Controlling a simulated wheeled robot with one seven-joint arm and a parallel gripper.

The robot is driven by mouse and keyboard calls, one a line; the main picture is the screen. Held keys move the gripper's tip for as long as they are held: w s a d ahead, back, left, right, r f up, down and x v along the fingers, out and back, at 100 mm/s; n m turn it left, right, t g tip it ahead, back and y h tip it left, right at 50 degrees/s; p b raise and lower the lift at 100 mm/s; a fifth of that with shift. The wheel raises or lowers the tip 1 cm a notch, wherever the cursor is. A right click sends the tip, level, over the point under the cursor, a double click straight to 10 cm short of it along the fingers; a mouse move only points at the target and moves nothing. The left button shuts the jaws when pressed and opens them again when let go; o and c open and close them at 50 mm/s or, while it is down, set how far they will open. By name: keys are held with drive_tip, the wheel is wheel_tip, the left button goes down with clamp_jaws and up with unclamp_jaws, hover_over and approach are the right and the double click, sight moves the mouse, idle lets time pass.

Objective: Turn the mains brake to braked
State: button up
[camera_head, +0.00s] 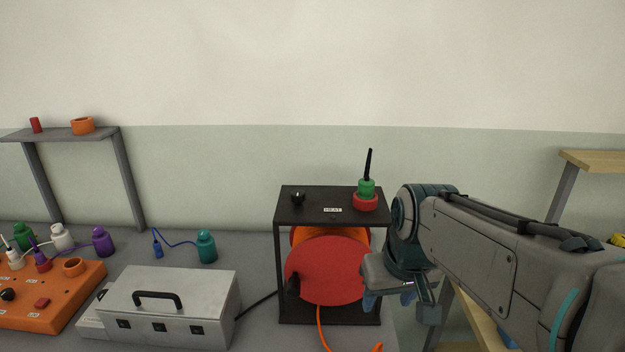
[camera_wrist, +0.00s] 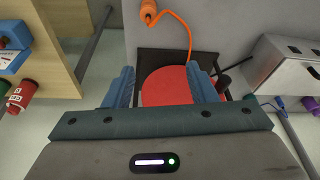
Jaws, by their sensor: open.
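A black reel stand (camera_head: 285,215) holds a red reel disc (camera_head: 325,270) with an orange drum behind it. A small dark knob (camera_head: 298,198), possibly the mains brake, is on the left of the stand's top; its setting is too small to tell. A white label (camera_head: 332,210) beside it is not readable. My gripper (camera_head: 389,299) is low at the stand's right front, open and apart from the knob. In the wrist view, my gripper (camera_wrist: 160,68) has empty jaws with the red disc (camera_wrist: 170,86) showing between and beyond them. The knob cannot be made out there.
A green bottle-like piece in a red ring (camera_head: 365,201) stands on the stand's right top. A dark crank handle (camera_head: 293,285) sticks out from the disc. An orange cable (camera_head: 320,325) hangs in front. A silver case (camera_head: 170,300) stands left. Open air lies above the stand.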

drive_tip(key=w+a+r+n+y+p, duration=0.1)
drive_tip(key=w+a+r+n+p, duration=0.3)
drive_tip(key=w+r, duration=0.7)
drive_tip(key=n+y+p, duration=0.1)
drive_tip(key=n+p, duration=0.1)
drive_tip(key=n, duration=0.1)
approach(298, 192)
drive_tip(key=p+x, duration=0.2)
drive_tip(key=x, duration=0.6)
drive_tip(key=shift+f, duration=0.3)
drive_tip(key=shift+c, duration=0.3)
drive_tip(key=c, duration=0.9)
